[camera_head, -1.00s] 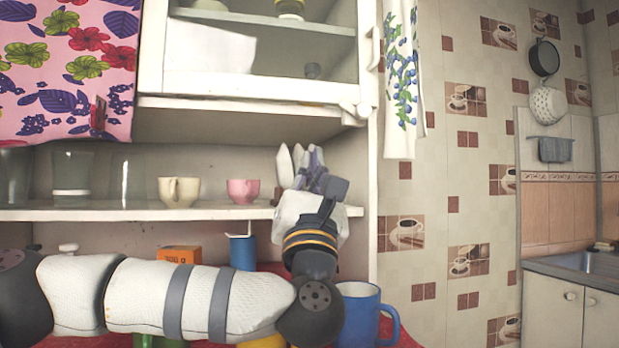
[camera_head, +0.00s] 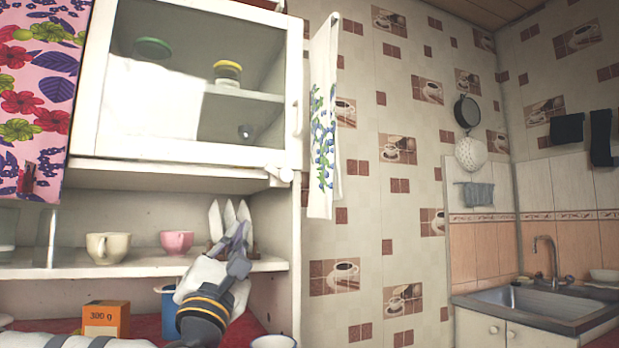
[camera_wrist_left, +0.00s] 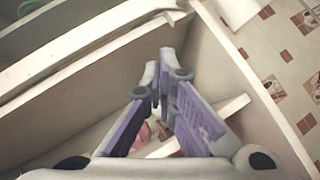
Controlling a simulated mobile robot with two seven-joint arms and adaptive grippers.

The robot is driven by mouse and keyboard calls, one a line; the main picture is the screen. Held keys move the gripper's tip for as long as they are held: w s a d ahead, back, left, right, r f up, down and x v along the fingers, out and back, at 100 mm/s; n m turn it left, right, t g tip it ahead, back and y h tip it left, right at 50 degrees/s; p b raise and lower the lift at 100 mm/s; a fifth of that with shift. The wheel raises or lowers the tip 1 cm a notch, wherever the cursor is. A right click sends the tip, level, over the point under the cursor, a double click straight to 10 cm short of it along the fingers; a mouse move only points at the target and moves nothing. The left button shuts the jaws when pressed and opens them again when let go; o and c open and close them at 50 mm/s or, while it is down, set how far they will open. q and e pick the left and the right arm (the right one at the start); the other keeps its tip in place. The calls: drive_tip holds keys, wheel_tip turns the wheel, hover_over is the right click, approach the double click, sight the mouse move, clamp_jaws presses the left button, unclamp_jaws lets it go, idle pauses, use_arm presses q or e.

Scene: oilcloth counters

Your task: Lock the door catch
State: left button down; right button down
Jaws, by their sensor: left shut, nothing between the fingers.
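The white-framed glass cabinet door (camera_head: 190,149) is at the upper left of the head view and looks closed. A small white catch (camera_head: 286,174) sits at its lower right corner, by the cabinet's side edge; its exact setting is too small to tell. My left gripper (camera_head: 238,236) is below and to the left of the catch, apart from it, in front of the open shelf. It is shut and empty, pointing upward. In the left wrist view, its purple-padded fingers (camera_wrist_left: 161,72) point up toward the white cabinet edge. My right gripper is not in view.
The shelf (camera_head: 140,269) holds a cream cup (camera_head: 107,247), a pink cup (camera_head: 176,242) and white pointed items (camera_head: 215,220) right behind my gripper. An orange box (camera_head: 105,319) stands below. A towel (camera_head: 323,120) hangs right of the door.

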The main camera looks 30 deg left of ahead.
sight(279, 172)
use_arm(q)
drive_tip(key=shift+a+f, duration=0.2)
drive_tip(key=shift+a, duration=0.1)
